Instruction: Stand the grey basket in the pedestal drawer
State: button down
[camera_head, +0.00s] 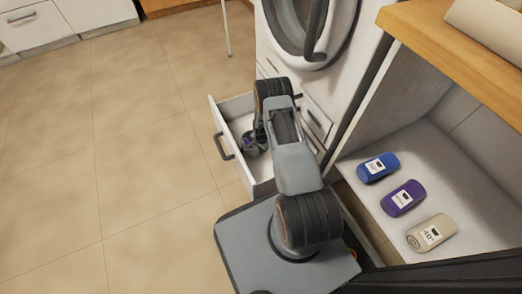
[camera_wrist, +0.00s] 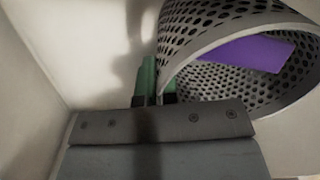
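The grey basket (camera_wrist: 205,28) is a perforated round basket with its open mouth facing the wrist camera. A purple item (camera_wrist: 240,52) lies inside it. The basket is inside the open white pedestal drawer (camera_head: 233,108), mostly hidden by my arm in the head view; a bit of it shows there (camera_head: 251,148). My gripper (camera_wrist: 158,88) has green fingertips, one on each side of the basket's wall near the rim, close together on it. The drawer's pale inner wall (camera_wrist: 32,65) is to the left in the wrist view. Contact between basket and drawer floor is hard to tell.
The drawer has a dark handle (camera_head: 223,146) and sits under a front-loading washer (camera_head: 310,30). The tiled floor (camera_head: 110,150) at left is clear.

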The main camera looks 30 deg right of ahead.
jog(key=shift+f, duration=0.25)
jog(key=shift+f, duration=0.15)
jog(key=c, duration=1.4)
grip_release()
